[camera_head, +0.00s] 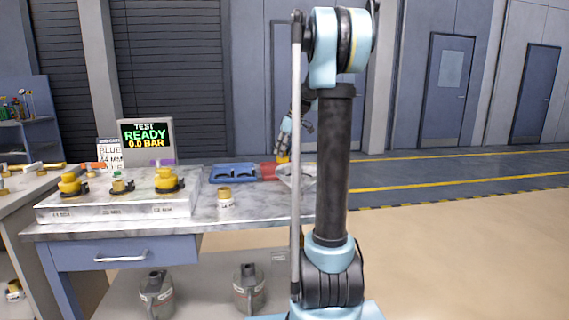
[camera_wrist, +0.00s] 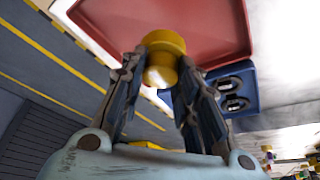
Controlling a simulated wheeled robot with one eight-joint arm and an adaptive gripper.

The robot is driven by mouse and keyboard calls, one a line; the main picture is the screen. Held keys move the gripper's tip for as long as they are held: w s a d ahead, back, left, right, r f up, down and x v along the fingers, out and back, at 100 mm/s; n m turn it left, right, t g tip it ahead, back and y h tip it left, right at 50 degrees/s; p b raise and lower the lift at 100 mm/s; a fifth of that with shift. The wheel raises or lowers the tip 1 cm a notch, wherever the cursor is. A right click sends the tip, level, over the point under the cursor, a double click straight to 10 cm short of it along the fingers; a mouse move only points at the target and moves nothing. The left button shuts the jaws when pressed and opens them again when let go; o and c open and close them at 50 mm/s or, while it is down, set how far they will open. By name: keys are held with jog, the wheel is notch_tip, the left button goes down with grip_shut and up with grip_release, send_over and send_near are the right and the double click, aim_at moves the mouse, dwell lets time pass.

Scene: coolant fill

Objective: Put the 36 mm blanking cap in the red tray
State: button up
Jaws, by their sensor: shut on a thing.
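My gripper (camera_wrist: 160,75) is shut on a yellow cap (camera_wrist: 165,42) in the wrist view. The cap has a wide round top and a narrower lower part between the fingers. In that view it shows in front of the red tray (camera_wrist: 228,45); I cannot tell its height above it. In the head view the red tray (camera_head: 267,171) is partly hidden at the back of the bench beside my arm. My gripper (camera_head: 284,152) shows there above the bench with the yellow cap at its tip. No size marking is readable on the held cap.
A small yellow-topped part (camera_head: 225,196) stands on the bench front. A fixture (camera_head: 118,205) with several yellow caps and a test screen (camera_head: 146,138) are on the left.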

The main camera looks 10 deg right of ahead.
aim_at(284, 159)
jog(key=shift+f, duration=2.25)
jog(key=o, duration=1)
jog(key=shift+f, duration=0.1)
jog(key=shift+c, duration=0.2)
jog(key=v, duration=1.2)
